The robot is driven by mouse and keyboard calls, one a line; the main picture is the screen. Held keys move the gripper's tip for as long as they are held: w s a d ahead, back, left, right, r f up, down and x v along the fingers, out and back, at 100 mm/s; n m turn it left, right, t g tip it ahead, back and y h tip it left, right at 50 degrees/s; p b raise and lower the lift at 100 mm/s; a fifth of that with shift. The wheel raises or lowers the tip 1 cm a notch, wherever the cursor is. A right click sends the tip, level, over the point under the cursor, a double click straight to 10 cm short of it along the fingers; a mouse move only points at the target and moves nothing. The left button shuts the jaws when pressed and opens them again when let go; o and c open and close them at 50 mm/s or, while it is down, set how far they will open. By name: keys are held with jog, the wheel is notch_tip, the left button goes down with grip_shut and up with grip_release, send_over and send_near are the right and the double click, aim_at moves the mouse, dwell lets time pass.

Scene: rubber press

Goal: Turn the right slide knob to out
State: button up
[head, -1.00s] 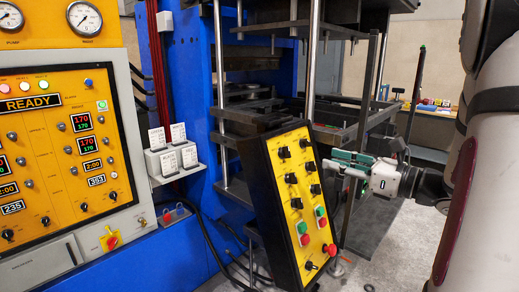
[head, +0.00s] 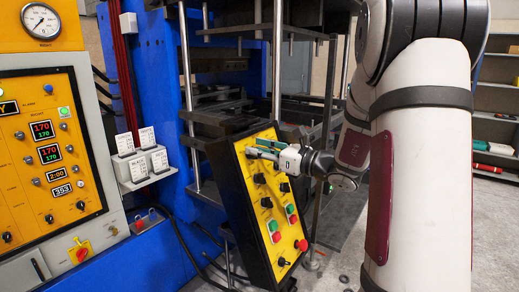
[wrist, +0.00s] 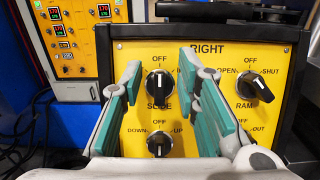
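The yellow control panel (head: 268,215) is marked RIGHT in the wrist view (wrist: 207,48). A black knob (wrist: 158,84) at its upper left has OFF printed above and SLIDE just below. Its white mark looks to point up, toward OFF. The words at its sides are hidden behind my fingers. My gripper (wrist: 158,85) is open, with its green-padded fingers left and right of this knob. Contact with the knob cannot be told. In the head view my gripper (head: 262,149) is at the panel's upper part and hides the knob.
Beside it is a tilted OPEN/SHUT knob (wrist: 256,87); below is a DOWN/UP knob (wrist: 158,143). Green and red buttons (head: 276,231) and a red mushroom button (head: 301,244) sit lower on the panel. The blue press (head: 165,90) stands behind. A larger yellow console (head: 45,150) is at left.

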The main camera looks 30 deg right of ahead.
jog(key=shift+w, duration=0.15)
jog(key=shift+c, duration=0.3)
grip_shut()
jog(key=shift+a, duration=0.1)
jog(key=shift+a, duration=0.15)
